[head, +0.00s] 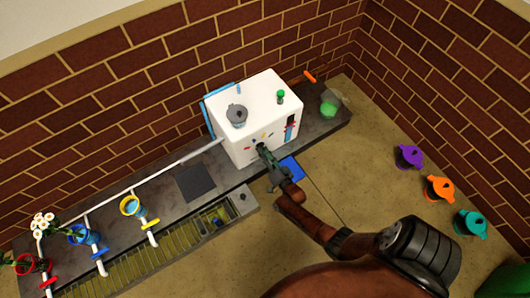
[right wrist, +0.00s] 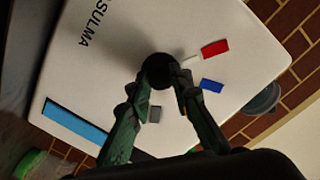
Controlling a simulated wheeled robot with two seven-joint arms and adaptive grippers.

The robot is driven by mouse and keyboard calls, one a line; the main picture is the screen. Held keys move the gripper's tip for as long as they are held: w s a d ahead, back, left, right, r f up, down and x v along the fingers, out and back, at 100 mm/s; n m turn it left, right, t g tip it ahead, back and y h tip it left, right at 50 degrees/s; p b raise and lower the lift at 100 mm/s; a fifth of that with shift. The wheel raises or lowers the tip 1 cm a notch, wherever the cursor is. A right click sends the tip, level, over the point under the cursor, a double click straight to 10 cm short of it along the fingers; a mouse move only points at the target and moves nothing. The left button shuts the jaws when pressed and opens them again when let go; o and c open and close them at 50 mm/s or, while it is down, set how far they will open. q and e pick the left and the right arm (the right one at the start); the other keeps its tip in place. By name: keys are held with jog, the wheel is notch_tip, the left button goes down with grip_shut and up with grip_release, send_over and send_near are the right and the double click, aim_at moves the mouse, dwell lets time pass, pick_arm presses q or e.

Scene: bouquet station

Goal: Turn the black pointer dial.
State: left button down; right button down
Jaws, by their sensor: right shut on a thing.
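The black pointer dial (right wrist: 158,68) sits on the front face of a white box (head: 240,143), which also fills much of the right wrist view (right wrist: 100,70). My right gripper (head: 262,150) reaches the box front from the lower right. In the right wrist view, its two green fingers (right wrist: 157,88) are closed on the dial from both sides. The dial's pointer direction is hard to make out. A red mark (right wrist: 215,48), a blue mark (right wrist: 212,86) and a small grey square (right wrist: 155,113) lie around it. In the head view the gripper mostly hides the dial. My left gripper is not in view.
A grey lidded vessel (head: 236,117) and a green knob (head: 280,97) are on the box top. White pipes with coloured valves (head: 152,223) run left along the dark counter (head: 325,125). Purple (head: 408,157), orange (head: 439,189) and teal (head: 468,222) vessels stand at the right. A brick wall is behind.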

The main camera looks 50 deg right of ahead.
jog(key=shift+f, duration=0.1)
jog(key=c, duration=1.7)
grip_release()
jog(key=shift+c, duration=0.2)
jog(key=shift+s, duration=0.15)
jog(key=v, duration=1.1)
jog(key=shift+s, duration=0.4)
jog(key=shift+a, duration=0.1)
